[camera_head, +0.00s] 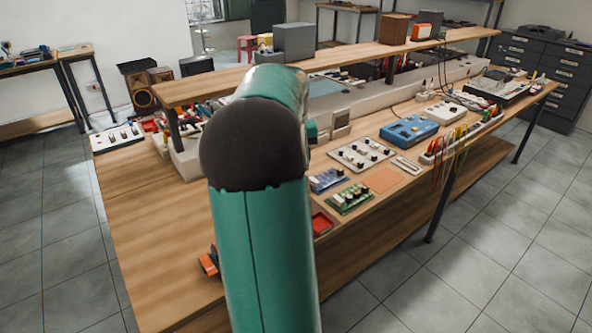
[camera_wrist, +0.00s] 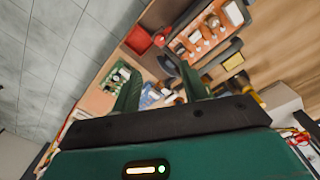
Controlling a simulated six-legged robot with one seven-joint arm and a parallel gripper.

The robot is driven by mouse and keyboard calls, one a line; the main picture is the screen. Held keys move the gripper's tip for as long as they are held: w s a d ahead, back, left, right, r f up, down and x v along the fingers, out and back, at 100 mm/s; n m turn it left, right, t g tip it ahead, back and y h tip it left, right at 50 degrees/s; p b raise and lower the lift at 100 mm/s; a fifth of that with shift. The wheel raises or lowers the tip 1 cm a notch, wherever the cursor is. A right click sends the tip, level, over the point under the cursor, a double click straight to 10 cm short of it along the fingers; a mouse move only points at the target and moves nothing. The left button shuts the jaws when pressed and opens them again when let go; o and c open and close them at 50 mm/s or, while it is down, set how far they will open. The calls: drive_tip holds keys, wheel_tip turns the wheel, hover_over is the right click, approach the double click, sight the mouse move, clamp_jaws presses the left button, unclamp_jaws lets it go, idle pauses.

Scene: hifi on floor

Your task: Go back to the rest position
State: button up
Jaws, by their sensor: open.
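My gripper (camera_wrist: 162,82) shows in the wrist view with its two dark green fingers spread apart and nothing held between them. It is above the wooden workbench (camera_head: 160,250). A green circuit board (camera_wrist: 120,76) and a blue circuit board (camera_wrist: 152,96) lie beyond the fingers, apart from them as far as I can tell. In the head view my green arm fills the middle and hides the gripper and part of the bench.
A raised shelf (camera_head: 350,61) with boxes runs along the bench. A blue device (camera_head: 409,130) stands to the right. Grey tiled floor (camera_head: 50,215) is clear at left.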

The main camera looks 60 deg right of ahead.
idle(0.6)
drive_tip(key=w+a+r+n+t, duration=0.25)
drive_tip(key=w+a, duration=0.25)
drive_tip(key=a, duration=0.7)
drive_tip(key=w+a+r+n+t, duration=0.1)
drive_tip(key=w+a+r+n, duration=0.3)
drive_tip(key=a, duration=0.8)
drive_tip(key=s+a+f+n+t, duration=0.1)
drive_tip(key=s+a+f+n, duration=0.1)
drive_tip(key=a, duration=1)
drive_tip(key=s+a+f+n+t, duration=0.1)
drive_tip(key=s+a+f+n, duration=0.1)
drive_tip(key=a, duration=1.1)
drive_tip(key=shift+s+f+n, duration=0.35)
drive_tip(key=shift+s+n, duration=0.4)
drive_tip(key=shift+s, duration=0.4)
drive_tip(key=shift+t, duration=0.25)
drive_tip(key=shift+c, duration=0.8)
